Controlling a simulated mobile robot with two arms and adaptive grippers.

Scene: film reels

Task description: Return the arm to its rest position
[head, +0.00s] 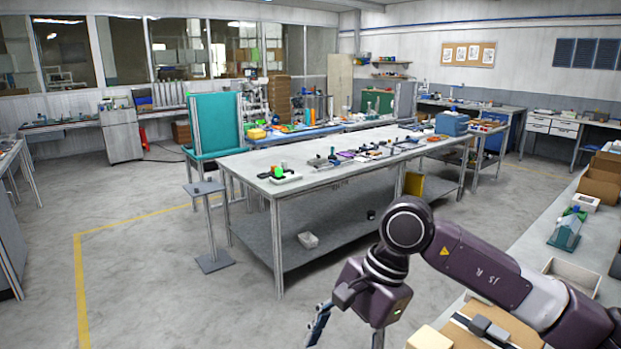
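My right arm (490,270) comes in from the lower right, dark purple, and bends at a round joint at about mid-height. My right gripper (344,338) hangs below it at the bottom edge of the head view, pointing down over the floor. Its two fingers are spread wide apart, and their tips are cut off by the picture edge. Nothing shows between the fingers. My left arm and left gripper are not in view. I cannot make out any film reels.
A long grey workbench (252,175) with tools stands in the middle. The floor (150,270) at the left is clear.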

